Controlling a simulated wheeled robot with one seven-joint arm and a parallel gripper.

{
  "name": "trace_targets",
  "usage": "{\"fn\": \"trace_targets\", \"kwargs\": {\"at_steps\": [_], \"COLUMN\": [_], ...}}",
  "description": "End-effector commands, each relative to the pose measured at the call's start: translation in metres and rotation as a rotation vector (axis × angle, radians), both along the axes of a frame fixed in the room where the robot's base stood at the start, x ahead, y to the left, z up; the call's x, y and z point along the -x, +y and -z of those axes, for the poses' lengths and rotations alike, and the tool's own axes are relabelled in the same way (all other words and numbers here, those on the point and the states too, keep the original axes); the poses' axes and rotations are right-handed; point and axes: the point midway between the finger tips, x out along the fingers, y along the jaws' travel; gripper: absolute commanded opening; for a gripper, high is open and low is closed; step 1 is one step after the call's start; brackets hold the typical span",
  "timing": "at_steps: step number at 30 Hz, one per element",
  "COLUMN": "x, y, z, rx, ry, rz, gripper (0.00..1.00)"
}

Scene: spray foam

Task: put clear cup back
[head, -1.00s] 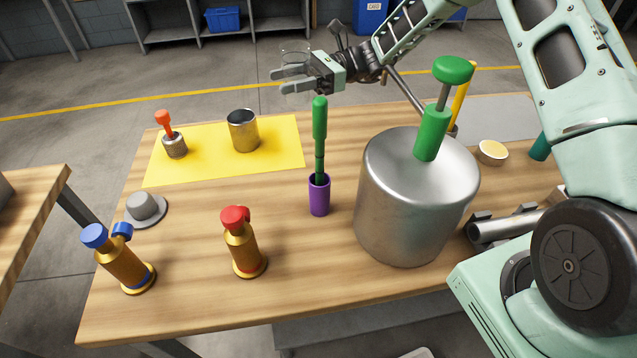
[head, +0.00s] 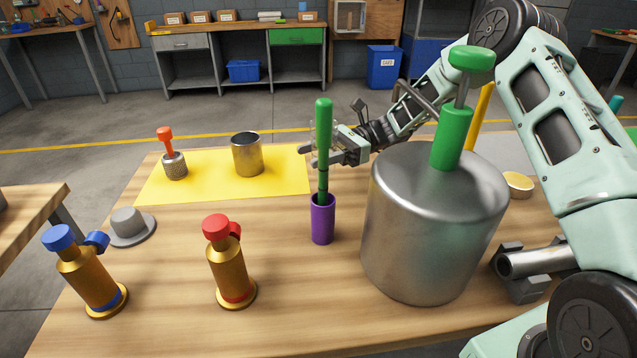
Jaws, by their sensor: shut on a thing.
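My gripper (head: 312,154) is at the far side of the table, behind a green-handled stick that partly hides it. It is shut on the clear cup (head: 313,131), which is see-through and shows only as faint outlines around the fingers. I cannot tell whether the cup touches the table. The yellow mat (head: 215,190) lies to the left of the gripper, with a metal cup (head: 247,154) and a small knurled pot with an orange-red handle (head: 174,160) on it.
The green stick (head: 323,130) stands upright in a purple holder (head: 322,220). A large metal canister (head: 430,235) with a green pump stands to the right. Red-capped (head: 231,265) and blue-capped (head: 90,280) brass bottles and a grey hat-shaped piece (head: 130,226) are at left.

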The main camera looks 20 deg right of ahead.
Motion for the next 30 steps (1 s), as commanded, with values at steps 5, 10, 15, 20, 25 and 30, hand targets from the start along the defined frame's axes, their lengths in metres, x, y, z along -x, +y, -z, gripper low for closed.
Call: {"fn": "trace_targets", "kwargs": {"at_steps": [5, 10, 15, 20, 25, 30], "x": [0.0, 0.0, 0.0, 0.0, 0.0, 0.0], "y": [0.0, 0.0, 0.0, 0.0, 0.0, 0.0], "z": [0.019, 0.036, 0.057, 0.057, 0.06, 0.061], "rx": [-0.001, 0.0, 0.0, 0.001, 0.0, 0.0], "ry": [0.0, 0.002, 0.0, -0.002, -0.001, -0.001], "rz": [0.0, 0.0, 0.001, 0.001, 0.001, 0.001], "gripper": [0.13, 0.13, 0.13, 0.13, 0.13, 0.69]}}
